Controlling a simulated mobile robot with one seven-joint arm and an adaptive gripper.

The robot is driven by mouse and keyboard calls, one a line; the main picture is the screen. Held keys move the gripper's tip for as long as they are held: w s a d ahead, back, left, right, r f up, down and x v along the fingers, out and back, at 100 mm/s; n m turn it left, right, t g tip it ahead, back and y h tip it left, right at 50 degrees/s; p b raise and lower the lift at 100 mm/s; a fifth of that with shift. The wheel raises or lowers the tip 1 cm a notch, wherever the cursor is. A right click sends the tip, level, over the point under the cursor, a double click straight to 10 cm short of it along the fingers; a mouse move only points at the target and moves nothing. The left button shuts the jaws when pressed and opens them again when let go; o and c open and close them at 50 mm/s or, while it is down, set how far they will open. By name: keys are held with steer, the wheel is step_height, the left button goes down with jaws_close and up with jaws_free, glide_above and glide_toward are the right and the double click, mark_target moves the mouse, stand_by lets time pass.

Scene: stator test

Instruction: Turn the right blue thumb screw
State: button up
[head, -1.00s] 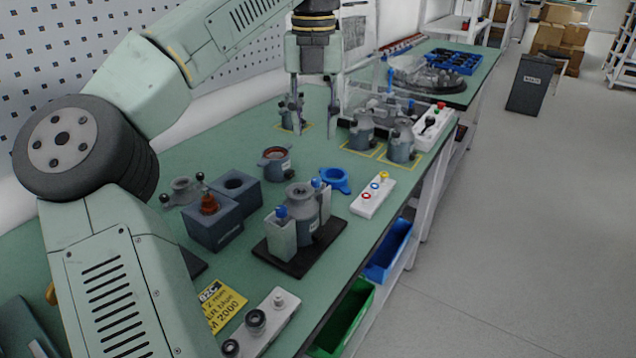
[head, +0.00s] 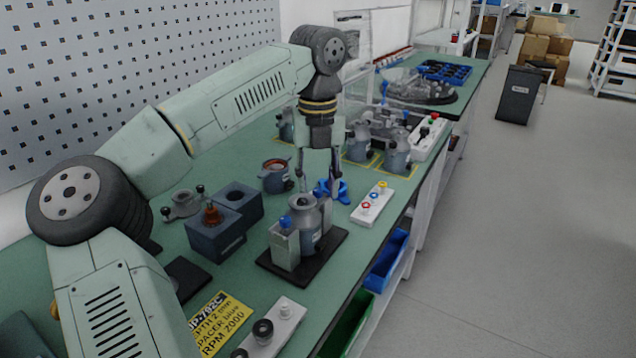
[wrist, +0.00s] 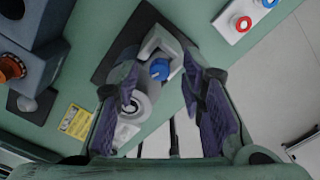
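The stator fixture is a grey cylindrical stator (head: 305,212) held between two clamp blocks on a black base plate (head: 333,246). The left blue thumb screw (head: 285,222) sits on top of the near left block. The right blue thumb screw (wrist: 160,69) shows in the wrist view on the far clamp; in the head view it is largely hidden by my fingers. My gripper (head: 320,188) points down over the right side of the fixture. In the wrist view its purple-padded fingers are spread apart, with the screw ahead between them. No contact is clear.
A blue ring part (head: 343,192) lies just behind the fixture. A button panel (head: 372,204) stands to the right. A dark block with a copper-coloured part (head: 212,217) stands left. Several grey motor housings are farther back. A yellow sign (head: 220,322) lies in front.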

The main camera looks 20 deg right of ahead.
steer(key=shift+f, duration=0.45)
jaws_close()
stand_by(0.3)
